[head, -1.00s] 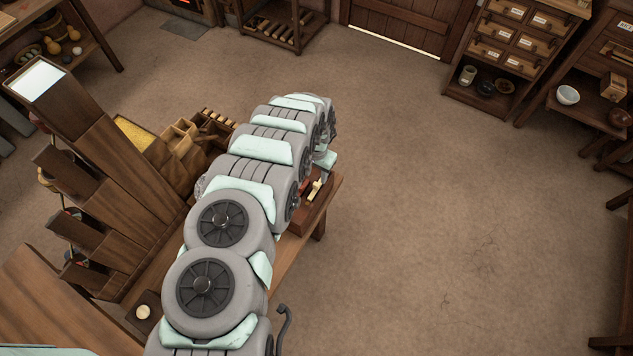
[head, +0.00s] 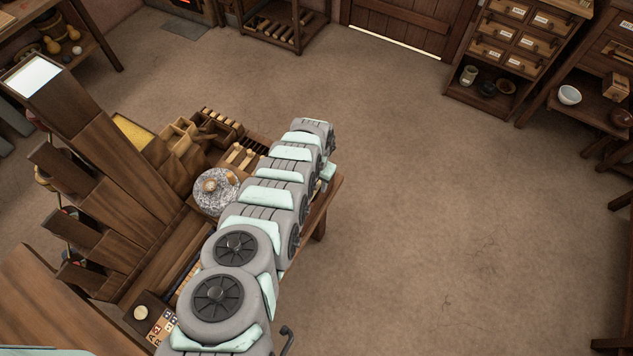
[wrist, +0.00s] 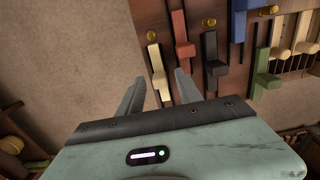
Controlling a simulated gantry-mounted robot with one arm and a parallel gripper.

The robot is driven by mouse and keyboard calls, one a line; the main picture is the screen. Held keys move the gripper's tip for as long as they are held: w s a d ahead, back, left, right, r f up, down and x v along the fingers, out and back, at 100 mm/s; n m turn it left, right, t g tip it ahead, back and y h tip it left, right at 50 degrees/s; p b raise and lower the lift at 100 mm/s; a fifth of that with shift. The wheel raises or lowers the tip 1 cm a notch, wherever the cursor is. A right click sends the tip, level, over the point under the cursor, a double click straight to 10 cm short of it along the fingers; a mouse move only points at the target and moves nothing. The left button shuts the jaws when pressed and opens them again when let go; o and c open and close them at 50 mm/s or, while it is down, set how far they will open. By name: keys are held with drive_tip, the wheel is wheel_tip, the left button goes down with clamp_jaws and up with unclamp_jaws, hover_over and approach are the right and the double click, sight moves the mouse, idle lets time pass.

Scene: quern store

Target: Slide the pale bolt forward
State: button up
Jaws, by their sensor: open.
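The pale bolt (wrist: 157,70) shows in the wrist view at the left of a row of coloured bolts on a dark red-brown board (wrist: 157,15). It is a cream bar with a short side piece. My gripper (wrist: 160,78) is open and empty, its two grey fingers on either side of the bolt's lower part in the picture. I cannot tell whether the fingers are level with it or above it, and no contact is clear. In the head view my own arm hides the bolt and the fingertips.
Near the pale bolt are a red bolt (wrist: 180,42), a black bolt (wrist: 211,65), a green bolt (wrist: 265,75) and a blue bolt (wrist: 238,20). More cream pieces (wrist: 280,40) stand at the right. A round speckled stone (head: 216,190) lies left of my arm. Open floor (head: 430,210) lies right.

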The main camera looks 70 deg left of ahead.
drive_tip(key=shift+c, duration=0.3)
clamp_jaws()
idle(1.1)
